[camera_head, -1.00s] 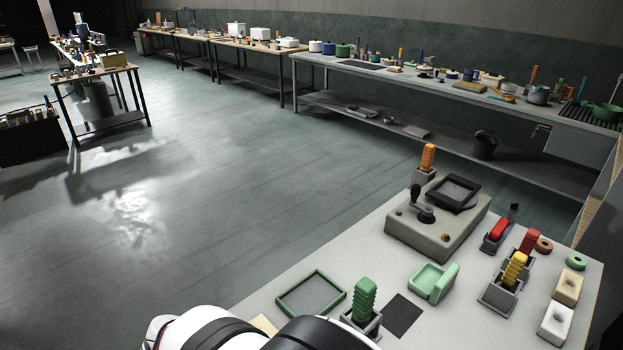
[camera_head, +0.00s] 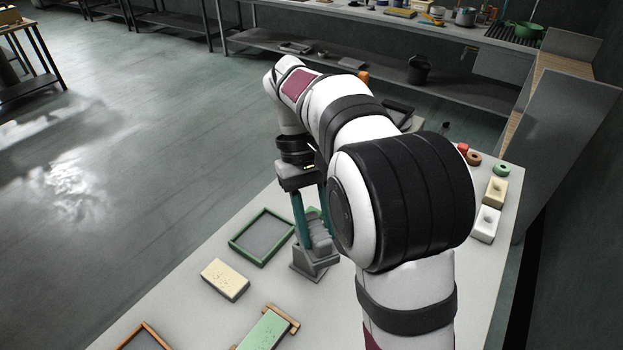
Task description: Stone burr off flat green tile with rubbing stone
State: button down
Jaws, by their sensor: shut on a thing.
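A flat green tile (camera_head: 264,331) lies on a wooden support at the near edge of the picture, partly cut off. Any burr on it is too small to make out. My gripper (camera_head: 316,236) points down over the table, with its two teal fingers shut around a ribbed tool (camera_head: 319,229) with a little green showing. The tool is at its grey holder (camera_head: 312,264); I cannot tell whether it has been lifted. A cream block (camera_head: 225,279) lies flat on the table, left of the holder; I cannot tell if it is the rubbing stone.
A green-rimmed tray (camera_head: 262,237) lies just left of my gripper. A brown-framed tray (camera_head: 145,338) is at the near left. Cream (camera_head: 495,191) and white (camera_head: 485,224) blocks and a green ring (camera_head: 502,169) stand at the right. My arm hides the table's middle.

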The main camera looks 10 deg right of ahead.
jog(key=s+a+f+n+t+h, duration=0.1)
jog(key=s+a+f+n, duration=0.2)
jog(key=a+f+n, duration=0.2)
jog(key=s+a+f+n+t+h, duration=0.1)
jog(key=s+a+f+n+h, duration=0.1)
jog(key=a+f+n, duration=0.4)
notch_tip(320, 180, down, 2)
jog(key=shift+s+a+f+t, duration=0.15)
jog(key=shift+s+f+t, duration=0.15)
jog(key=shift+s, duration=0.45)
jog(key=shift+f, duration=2.55)
jog(key=s+a, duration=0.4)
jog(key=shift+s+a, duration=0.15)
jog(key=shift+s, duration=0.05)
jog(key=shift+f, duration=0.9)
